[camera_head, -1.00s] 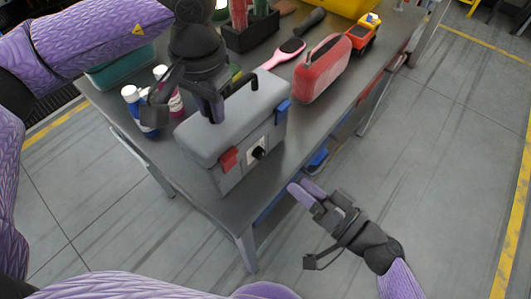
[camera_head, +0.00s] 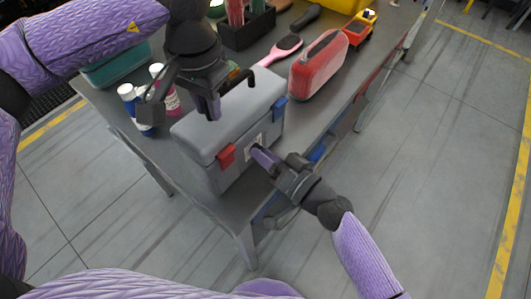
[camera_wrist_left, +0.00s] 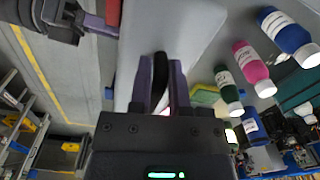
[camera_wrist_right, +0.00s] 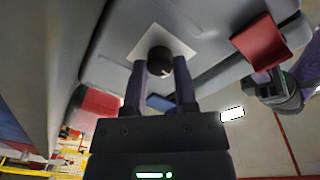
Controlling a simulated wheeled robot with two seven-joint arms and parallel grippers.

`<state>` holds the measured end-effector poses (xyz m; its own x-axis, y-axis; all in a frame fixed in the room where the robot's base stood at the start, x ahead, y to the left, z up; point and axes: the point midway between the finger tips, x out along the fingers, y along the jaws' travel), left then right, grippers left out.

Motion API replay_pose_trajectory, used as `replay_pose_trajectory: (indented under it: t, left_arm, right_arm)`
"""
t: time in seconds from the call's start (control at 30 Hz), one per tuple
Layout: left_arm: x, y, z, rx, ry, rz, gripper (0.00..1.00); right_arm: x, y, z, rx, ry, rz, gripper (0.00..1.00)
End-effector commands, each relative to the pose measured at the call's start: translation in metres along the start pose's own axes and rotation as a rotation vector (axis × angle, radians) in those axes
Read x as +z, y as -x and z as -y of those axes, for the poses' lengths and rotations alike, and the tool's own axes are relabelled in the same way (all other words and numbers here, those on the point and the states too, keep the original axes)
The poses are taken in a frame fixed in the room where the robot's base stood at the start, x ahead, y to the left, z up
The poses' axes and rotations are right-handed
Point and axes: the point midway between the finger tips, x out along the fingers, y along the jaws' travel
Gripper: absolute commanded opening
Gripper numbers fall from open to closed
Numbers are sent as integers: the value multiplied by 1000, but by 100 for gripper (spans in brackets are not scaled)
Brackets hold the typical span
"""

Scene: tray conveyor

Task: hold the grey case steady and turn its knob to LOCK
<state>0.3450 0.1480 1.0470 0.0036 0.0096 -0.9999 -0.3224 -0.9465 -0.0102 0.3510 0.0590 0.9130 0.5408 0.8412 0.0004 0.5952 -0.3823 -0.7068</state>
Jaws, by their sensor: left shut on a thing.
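The grey case (camera_head: 215,133) stands on the table with its lid closed. It has a red latch (camera_head: 227,155) and a blue latch (camera_head: 279,110). My left gripper (camera_head: 212,108) is shut on the black handle (camera_wrist_left: 160,78) on top of the lid. The black knob (camera_wrist_right: 159,61) sits on a white plate (camera_wrist_right: 140,48) on the case front. My right gripper (camera_wrist_right: 160,80) is open, its fingertips close to the knob on either side, with gaps showing. It also shows at the case front in the head view (camera_head: 263,158), where it covers the knob. The plate's lettering is unreadable.
Bottles (camera_head: 128,92) stand left of the case. A red case (camera_head: 320,68), a pink brush (camera_head: 280,50) and a toy truck (camera_head: 360,28) lie behind it on the right. The table's front edge (camera_head: 245,215) runs close to the case; the floor beyond is open.

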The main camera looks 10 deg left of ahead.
Motion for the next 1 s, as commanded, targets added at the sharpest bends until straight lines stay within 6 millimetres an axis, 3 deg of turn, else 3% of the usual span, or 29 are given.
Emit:
replay_pose_trajectory:
  t: [0.47, 1.0]
  left_arm:
    - [0, 0, 0, 0, 1, 0, 0]
    - [0, 0, 0, 0, 2, 0, 0]
  right_arm:
    - [0, 0, 0, 3, -46, 2, 0]
    - [0, 1, -1, 20, -484, 17, 0]
